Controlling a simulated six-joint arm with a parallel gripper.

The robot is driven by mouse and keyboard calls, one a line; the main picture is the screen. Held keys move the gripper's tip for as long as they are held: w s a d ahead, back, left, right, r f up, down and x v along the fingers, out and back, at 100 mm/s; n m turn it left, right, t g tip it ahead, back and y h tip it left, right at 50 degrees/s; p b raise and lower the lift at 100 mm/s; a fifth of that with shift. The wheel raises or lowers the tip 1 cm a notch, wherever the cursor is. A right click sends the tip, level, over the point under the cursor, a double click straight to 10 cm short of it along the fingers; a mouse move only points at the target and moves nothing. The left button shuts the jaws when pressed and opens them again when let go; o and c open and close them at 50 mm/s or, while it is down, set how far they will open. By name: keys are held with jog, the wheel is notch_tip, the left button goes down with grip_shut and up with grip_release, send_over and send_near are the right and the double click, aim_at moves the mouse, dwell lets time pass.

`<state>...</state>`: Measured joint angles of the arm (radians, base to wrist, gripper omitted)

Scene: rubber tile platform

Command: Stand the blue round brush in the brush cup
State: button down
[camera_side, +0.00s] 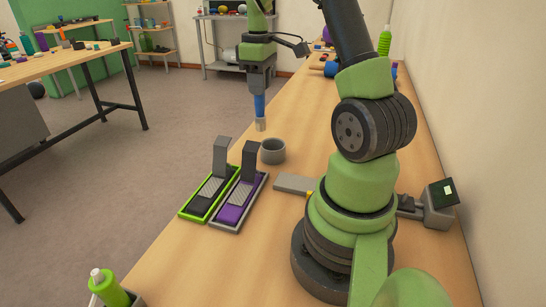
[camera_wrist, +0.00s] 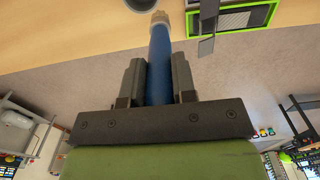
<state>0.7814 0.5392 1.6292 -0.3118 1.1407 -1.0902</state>
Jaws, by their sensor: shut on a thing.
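The blue round brush (camera_side: 260,105) hangs roughly upright below my gripper (camera_side: 258,88), with its pale tip pointing down. My gripper is shut on the brush near its upper part. In the wrist view the blue brush (camera_wrist: 160,65) runs between the two dark fingers of my gripper (camera_wrist: 160,80). The grey brush cup (camera_side: 272,151) stands on the table, and in the side picture it is just below and right of the brush tip. Part of the cup's rim (camera_wrist: 141,5) shows at the top of the wrist view. The brush tip is above the cup and apart from it.
Two trays, one green-rimmed (camera_side: 186,212) and one grey with a purple pad (camera_side: 234,211), each with a dark upright block, stand left of the cup. A flat grey piece (camera_side: 293,185) lies right of them. A green bottle (camera_side: 110,290) is at the front left edge.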

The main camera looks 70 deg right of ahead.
aim_at(260, 117)
jog(key=s+d, duration=0.2)
jog(key=d, duration=0.1)
jog(key=shift+s+r, duration=0.1)
notch_tip(260, 117, down, 10)
jog(key=shift+r, duration=0.2)
dwell(0.4)
jog(key=shift+f, duration=0.2)
jog(key=c, duration=0.9)
grip_release()
jog(key=shift+r, duration=0.1)
